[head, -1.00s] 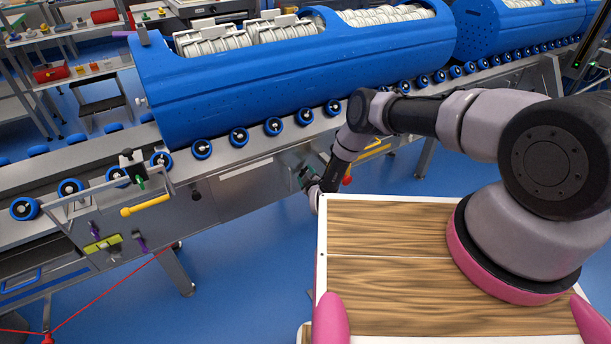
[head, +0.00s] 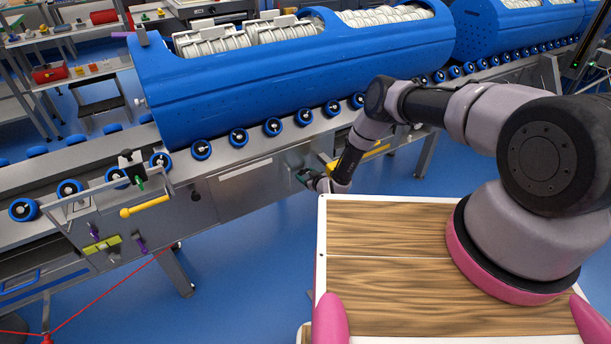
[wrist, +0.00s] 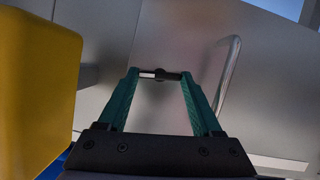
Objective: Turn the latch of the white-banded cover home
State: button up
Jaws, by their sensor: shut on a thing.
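The white-banded cover (head: 245,189) is a grey metal panel on the side of the conveyor in the head view, with a white strip along its top. My gripper (head: 303,176) is at the right end of this cover. In the wrist view, the teal fingers of my gripper (wrist: 160,76) are closed on a small dark piece with a pale end, which looks like the latch (wrist: 161,74). Its exact angle is hard to tell. A bent metal handle (wrist: 231,75) stands to the right of the fingers. The white strip shows at lower right there.
A yellow bar (head: 375,152) is on the conveyor side right of my gripper; a large yellow part (wrist: 38,90) is close at left in the wrist view. A blue tub carrier (head: 290,75) rests on the rollers above. Blue floor is open below.

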jog(key=shift+m+g+y, duration=0.3)
jog(key=shift+m+y, duration=0.1)
jog(key=shift+m, duration=0.2)
jog(key=o, duration=1.4)
jog(key=shift+c, duration=0.2)
jog(key=shift+d, duration=0.15)
jog(key=v, duration=1)
jog(key=shift+s+r, duration=0.15)
jog(key=shift+s, duration=0.1)
jog(key=shift+s+d, duration=0.1)
jog(key=shift+d, duration=0.1)
